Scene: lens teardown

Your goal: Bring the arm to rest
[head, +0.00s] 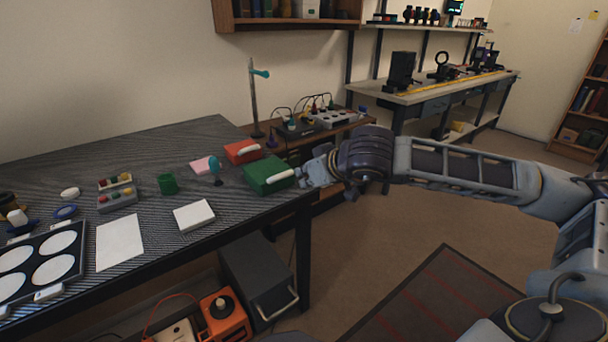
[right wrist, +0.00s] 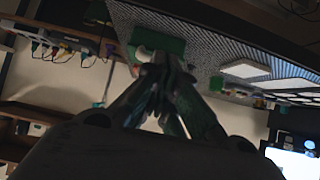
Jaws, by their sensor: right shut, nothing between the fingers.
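My right arm comes in from the right in the head view. Its gripper (head: 308,174) is at the right end of the table, beside a green box (head: 262,172) with a white handle. Whether it touches the box, I cannot tell. In the right wrist view the fingers (right wrist: 163,68) are closed together with nothing held, and the green box (right wrist: 162,42) shows behind their tips. My left gripper is in neither view.
The striped table (head: 150,158) carries a red box (head: 243,151), a white block (head: 194,215), a green cup (head: 168,184) and a white sheet (head: 119,243). A dark cabinet (head: 258,280) stands below. The floor (head: 385,235) right of the table is open.

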